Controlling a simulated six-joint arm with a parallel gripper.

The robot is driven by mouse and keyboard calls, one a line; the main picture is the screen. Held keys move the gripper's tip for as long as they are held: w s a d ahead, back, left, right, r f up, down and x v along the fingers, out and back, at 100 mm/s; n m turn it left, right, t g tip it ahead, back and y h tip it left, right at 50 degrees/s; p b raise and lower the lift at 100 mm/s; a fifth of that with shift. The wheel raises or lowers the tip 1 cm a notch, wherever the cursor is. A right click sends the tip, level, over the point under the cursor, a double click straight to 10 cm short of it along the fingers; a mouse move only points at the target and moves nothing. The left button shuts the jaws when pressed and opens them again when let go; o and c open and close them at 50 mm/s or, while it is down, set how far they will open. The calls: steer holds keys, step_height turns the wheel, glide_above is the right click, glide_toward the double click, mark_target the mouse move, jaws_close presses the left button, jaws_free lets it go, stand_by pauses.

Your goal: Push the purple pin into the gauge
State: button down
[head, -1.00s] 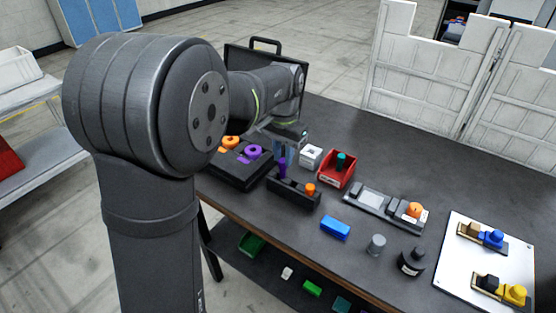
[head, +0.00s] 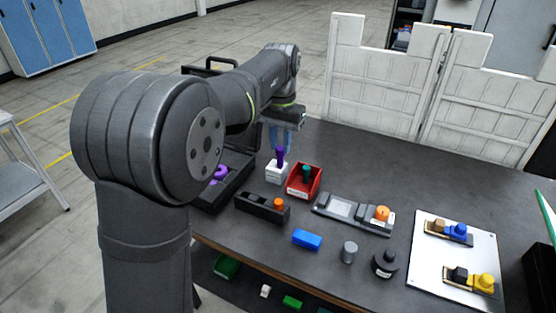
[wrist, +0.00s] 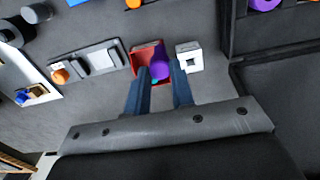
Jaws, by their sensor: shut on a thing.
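The purple pin (head: 281,156) is upright in my gripper (head: 280,145), whose blue fingers are shut on its upper part. In the wrist view the pin (wrist: 160,67) shows between the fingertips (wrist: 161,78). The white block with a square hole (head: 275,174), which looks like the gauge, stands on the table. In the head view the pin overlaps this block. In the wrist view the block (wrist: 189,57) lies just right of the pin, and its hole looks empty. The pin's lower end and its height above the block are hard to tell.
A red bin (head: 304,183) with a teal piece stands close beside the white block. A black rack (head: 260,208) with an orange-topped piece is in front. A black case (head: 228,190) lies left. A grey fixture (head: 345,214) and blue block (head: 307,239) are to the right.

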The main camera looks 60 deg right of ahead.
steer(key=w+d, duration=0.5)
steer(key=d, duration=0.3)
step_height(320, 180, down, 7)
steer(key=shift+d+r, duration=0.15)
steer(key=shift+r, duration=0.05)
steer(key=shift+w+f, duration=0.1)
steer(key=shift+f, duration=1.1)
stand_by(1.4)
steer(key=c, duration=0.8)
jaws_free()
steer(key=shift+o, duration=0.2)
step_height(320, 180, up, 9)
steer(key=shift+c, duration=0.3)
stand_by(0.4)
